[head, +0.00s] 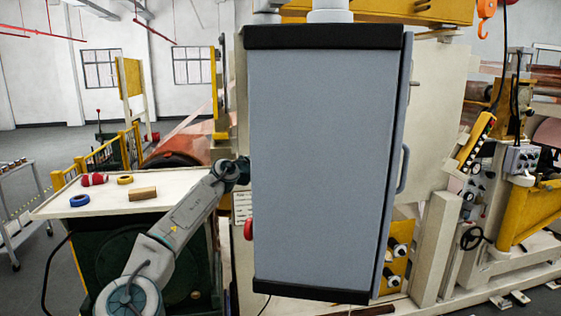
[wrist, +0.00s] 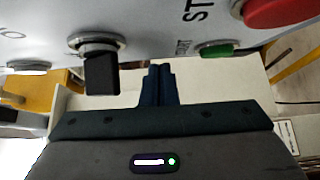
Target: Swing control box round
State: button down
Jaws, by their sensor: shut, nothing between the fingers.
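The control box (head: 320,165) hangs large in the middle of the head view, a grey-blue box with black top and bottom edges. A handle (head: 403,168) is on its right side and a red button (head: 248,229) juts out at its left edge. My arm reaches to its left edge, where the box hides my gripper. In the wrist view my gripper (wrist: 158,72) is shut and empty, close to the box's button face. A black switch knob (wrist: 102,72) is left of the fingers, and a green button (wrist: 216,50) is to the right. I cannot tell whether the fingers touch the box.
A white-topped table (head: 110,205) at left holds tape rolls and a wooden block (head: 142,193). Yellow railings (head: 105,153) stand behind it. Machinery with a handwheel (head: 471,238) fills the right side. A cart (head: 20,215) stands at far left.

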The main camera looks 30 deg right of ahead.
jog(key=s+a+b, duration=0.2)
jog(key=a+b, duration=0.3)
jog(key=a, duration=0.8)
jog(key=shift+s+a, duration=0.3)
jog(key=shift+s, duration=0.05)
jog(key=shift+d, duration=0.15)
jog(key=w+d+p, duration=0.3)
jog(key=d+p, duration=0.2)
jog(key=d, duration=0.7)
jog(key=shift+d, duration=0.25)
jog(key=shift+s+d, duration=0.1)
jog(key=shift+d, duration=0.05)
jog(key=shift+f, duration=0.1)
